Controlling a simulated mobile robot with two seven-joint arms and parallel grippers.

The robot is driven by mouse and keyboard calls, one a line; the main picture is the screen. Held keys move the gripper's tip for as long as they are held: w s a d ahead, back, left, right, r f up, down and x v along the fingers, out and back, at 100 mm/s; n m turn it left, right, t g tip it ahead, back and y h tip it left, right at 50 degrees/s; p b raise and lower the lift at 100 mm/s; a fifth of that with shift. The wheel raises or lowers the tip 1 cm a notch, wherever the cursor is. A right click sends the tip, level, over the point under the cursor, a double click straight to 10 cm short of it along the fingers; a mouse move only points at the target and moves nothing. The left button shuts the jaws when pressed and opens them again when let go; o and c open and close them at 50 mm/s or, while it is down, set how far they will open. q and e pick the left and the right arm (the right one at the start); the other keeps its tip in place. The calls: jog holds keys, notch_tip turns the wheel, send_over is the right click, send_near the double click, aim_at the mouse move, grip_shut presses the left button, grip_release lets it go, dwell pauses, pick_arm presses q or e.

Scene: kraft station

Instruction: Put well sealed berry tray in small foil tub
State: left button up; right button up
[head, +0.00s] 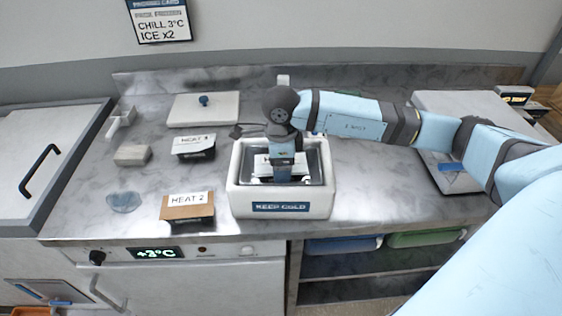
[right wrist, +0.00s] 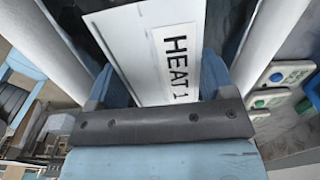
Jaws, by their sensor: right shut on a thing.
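My right gripper (head: 283,177) reaches down into a white tub (head: 279,205) marked KEEP COLD, which has a grey metallic inside. It is shut on a white-topped tray (right wrist: 130,35) whose label reads HEAT 1 in the right wrist view. In the head view the held tray sits within the tub's opening, partly hidden by the gripper; whether it touches the bottom I cannot tell. Its contents are not visible. A dark tray with a white HEAT label (head: 194,146) and a brown tray labelled HEAT 2 (head: 187,208) stand left of the tub. My left gripper is not in view.
A white lid with a blue knob (head: 190,110) lies behind the trays. A grey block (head: 132,155), a white bracket (head: 121,122) and a bluish clear patch (head: 123,202) are at left. A wall card (head: 160,22) reads CHILL 3°C, ICE x2.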

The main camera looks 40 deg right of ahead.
jog(key=shift+f+b, duration=0.55)
jog(key=shift+f, duration=0.1)
jog(key=o, duration=0.7)
jog(key=shift+r+p, duration=0.5)
notch_tip(320, 180, up, 12)
jog(key=shift+r, duration=0.2)
jog(key=shift+f, duration=0.1)
